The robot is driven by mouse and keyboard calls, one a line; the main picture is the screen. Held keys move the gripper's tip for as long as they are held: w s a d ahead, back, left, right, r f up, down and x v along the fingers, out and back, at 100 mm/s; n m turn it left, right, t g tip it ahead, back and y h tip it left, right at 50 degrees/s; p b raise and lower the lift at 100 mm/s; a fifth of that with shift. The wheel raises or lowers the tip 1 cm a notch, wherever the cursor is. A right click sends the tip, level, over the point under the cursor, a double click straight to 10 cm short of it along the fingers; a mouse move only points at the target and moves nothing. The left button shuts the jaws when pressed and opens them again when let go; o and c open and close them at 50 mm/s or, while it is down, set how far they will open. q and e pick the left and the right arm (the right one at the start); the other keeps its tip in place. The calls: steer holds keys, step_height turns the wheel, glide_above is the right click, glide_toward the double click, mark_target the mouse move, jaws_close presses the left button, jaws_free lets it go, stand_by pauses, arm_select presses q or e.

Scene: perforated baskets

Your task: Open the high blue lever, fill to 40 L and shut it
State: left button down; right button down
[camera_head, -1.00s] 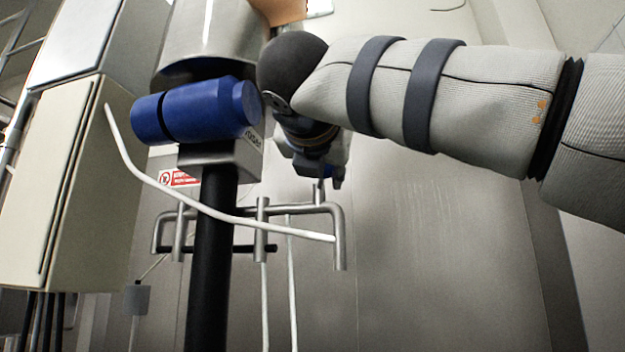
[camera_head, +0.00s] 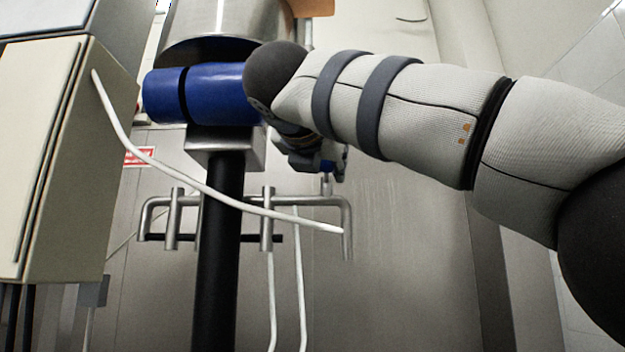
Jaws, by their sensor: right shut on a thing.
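My right arm comes in from the right, and its gripper (camera_head: 335,165) is small and partly hidden behind its own wrist. It is shut on a small blue part, which I take to be the high blue lever (camera_head: 328,166), just above a short steel stem on the pipework. Most of the lever is hidden by the gripper, so its angle cannot be told. A large blue cylindrical housing (camera_head: 222,94) sits left of my wrist, under a steel vessel. No litre reading can be seen. My left gripper is out of view.
A black post (camera_head: 220,260) stands below the blue housing. Steel pipework (camera_head: 347,225) and a white hose (camera_head: 180,172) cross in front of the wall. A beige cabinet (camera_head: 60,150) fills the left side. The steel wall at lower right is clear.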

stand_by(0.5)
steer(key=c, duration=1.3)
jaws_free()
steer(key=shift+a, duration=0.1)
steer(key=v, duration=0.7)
steer(key=shift+s, duration=0.2)
